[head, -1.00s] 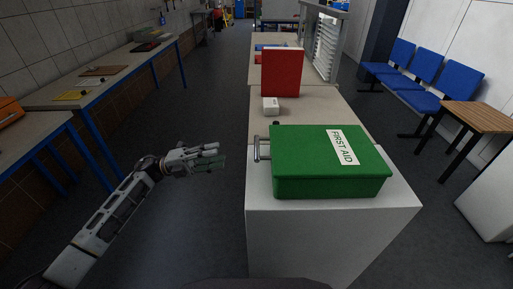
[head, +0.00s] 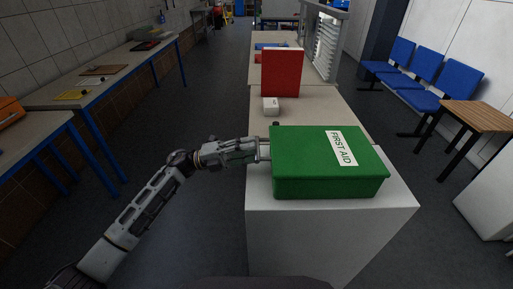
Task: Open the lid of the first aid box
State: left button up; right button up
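The green first aid box (head: 310,170) sits on a white pedestal, and its lid with a white "FIRST AID" label is shut. A metal handle (head: 264,149) sticks out from the box's left side. My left gripper (head: 258,150) is at this handle, with its fingertips around or against it. The fingers hide much of the handle, and I cannot tell whether they are closed on it. My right gripper is not in view.
The white pedestal (head: 325,235) has a narrow bare strip around the box. Behind it, a table holds a small white box (head: 270,106) and a red binder-like block (head: 281,72). Blue chairs (head: 425,77) and a wooden table (head: 480,120) stand right. The floor left of the pedestal is free.

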pick_arm(q)
jog(key=shift+x, duration=1.2)
grip_shut()
